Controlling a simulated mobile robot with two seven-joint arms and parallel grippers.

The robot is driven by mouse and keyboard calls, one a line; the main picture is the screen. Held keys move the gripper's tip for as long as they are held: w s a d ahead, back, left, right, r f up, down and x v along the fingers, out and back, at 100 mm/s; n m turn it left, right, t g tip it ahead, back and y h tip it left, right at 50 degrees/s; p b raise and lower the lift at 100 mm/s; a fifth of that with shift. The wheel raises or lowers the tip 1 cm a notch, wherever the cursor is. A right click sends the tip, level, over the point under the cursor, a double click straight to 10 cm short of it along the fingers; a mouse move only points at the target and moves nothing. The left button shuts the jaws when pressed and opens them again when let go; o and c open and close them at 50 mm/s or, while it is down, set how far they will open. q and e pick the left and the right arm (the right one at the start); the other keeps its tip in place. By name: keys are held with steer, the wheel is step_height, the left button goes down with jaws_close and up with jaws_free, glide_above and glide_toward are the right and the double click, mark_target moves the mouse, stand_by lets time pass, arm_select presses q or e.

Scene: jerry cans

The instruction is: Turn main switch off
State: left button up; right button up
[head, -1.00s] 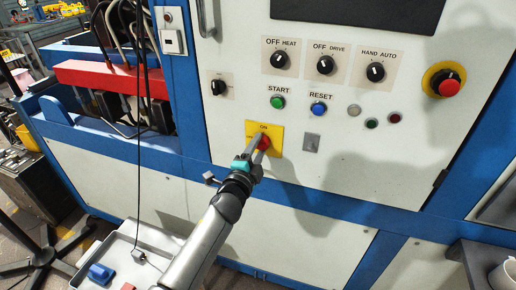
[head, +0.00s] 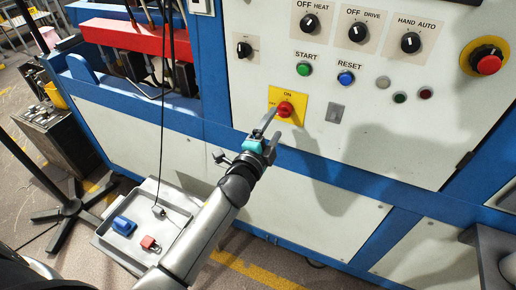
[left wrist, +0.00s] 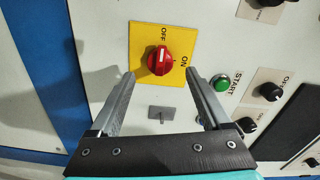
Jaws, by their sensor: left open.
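The main switch is a red rotary knob (head: 286,110) on a yellow plate (head: 273,94) low on the white panel. In the left wrist view the red knob (left wrist: 156,61) shows fully, with OFF and ON printed beside it. Its pale mark appears to point toward OFF. My left gripper (head: 276,124) is open and empty, just in front of and below the knob in the head view. In the left wrist view its two fingers (left wrist: 161,76) are spread either side of the knob's line, apart from it. My right gripper is not in view.
Near the switch are a green START button (head: 304,69), a blue RESET button (head: 346,78) and a grey plate (head: 336,113). A red emergency button (head: 488,64) is at the right. A grey tray (head: 112,243) with blue and red pieces stands lower left.

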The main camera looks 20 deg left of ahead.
arm_select(q)
steer(key=s, duration=1)
steer(key=shift+a, duration=0.2)
steer(key=s+f+n+g+b, duration=0.1)
steer(key=s+f+n+g, duration=0.2)
steer(key=f, duration=0.8)
steer(key=s+f+n+g+b, duration=0.1)
steer(key=s+f+n+g, duration=0.3)
steer(key=f, duration=0.7)
steer(key=s+f+g+b, duration=0.1)
steer(key=s+f, duration=0.4)
steer(key=f, duration=0.6)
steer(key=s+f+n+g, duration=0.2)
steer(key=s+f, duration=0.4)
steer(key=s, duration=0.3)
steer(key=s+f+n+g+b, duration=0.1)
steer(key=s+f+g, duration=0.3)
steer(key=s, duration=0.5)
steer(key=s+a+f+n+g+b, duration=0.1)
steer(key=s+f+n+g, duration=0.2)
steer(key=s+f, duration=0.5)
steer(key=shift+s+n+y, duration=0.3)
steer(key=shift+s, duration=0.4)
